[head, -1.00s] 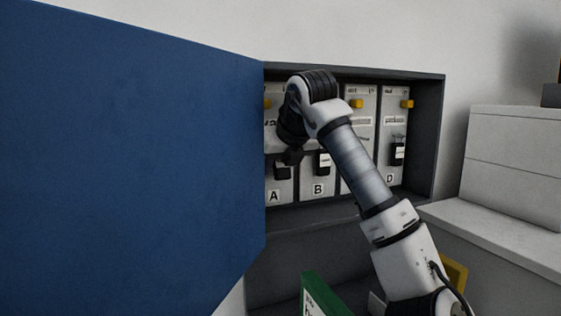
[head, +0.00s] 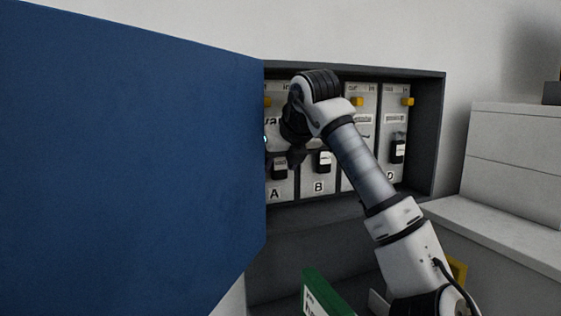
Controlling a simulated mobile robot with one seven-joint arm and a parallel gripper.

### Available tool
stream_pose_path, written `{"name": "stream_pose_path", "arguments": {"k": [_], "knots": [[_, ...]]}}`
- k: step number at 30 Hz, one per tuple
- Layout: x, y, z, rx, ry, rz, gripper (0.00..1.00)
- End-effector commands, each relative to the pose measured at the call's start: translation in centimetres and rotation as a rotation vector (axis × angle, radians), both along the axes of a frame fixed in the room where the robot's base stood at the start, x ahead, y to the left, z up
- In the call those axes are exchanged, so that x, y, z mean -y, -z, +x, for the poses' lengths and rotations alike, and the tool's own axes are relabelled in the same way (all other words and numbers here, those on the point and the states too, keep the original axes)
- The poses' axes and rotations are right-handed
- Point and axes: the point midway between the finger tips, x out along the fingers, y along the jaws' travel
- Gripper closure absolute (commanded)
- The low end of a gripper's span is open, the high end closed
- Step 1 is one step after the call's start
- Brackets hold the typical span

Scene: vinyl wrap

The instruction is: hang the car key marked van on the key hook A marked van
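A black car key (head: 279,169) shows above the letter A in the panel marked A (head: 275,194), in the head view. Its top is covered by my gripper and its label cannot be read. Part of a word beginning "va" shows higher on that panel. The hook of A is hidden, so I cannot tell whether the key hangs on it. My gripper (head: 294,157) is a dark shape just above and to the right of this key. Its fingers are too dark to tell whether they are open or touch the key.
The blue cabinet door (head: 130,150) stands open and fills the left. Black keys hang at B (head: 323,163) and D (head: 397,150). My arm covers much of panel C. A green object (head: 325,296) stands below, and a white stepped unit (head: 510,195) stands right.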

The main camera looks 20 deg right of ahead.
Motion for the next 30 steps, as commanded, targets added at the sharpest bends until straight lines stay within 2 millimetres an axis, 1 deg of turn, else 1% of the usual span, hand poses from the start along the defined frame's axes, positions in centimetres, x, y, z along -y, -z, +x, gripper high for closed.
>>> {"name": "stream_pose_path", "arguments": {"k": [1,3,13,17,20,26,27,30], "knots": [[-0.5,0.3,0.3,-0.002,-0.009,0.002,0.42],[-0.5,0.3,0.3,-0.002,-0.011,0.002,0.42],[-0.8,0.4,0.3,-0.003,-0.016,0.002,0.42],[-0.7,0.0,0.0,-0.002,-0.016,0.002,0.42],[-0.5,-0.8,-0.9,0.001,-0.013,0.000,0.42],[0.2,-4.1,-4.2,0.007,-0.001,0.000,0.42],[0.5,-3.4,-5.3,0.005,0.000,0.000,0.42],[0.5,-3.4,-7.9,0.007,0.001,0.001,0.42]]}}
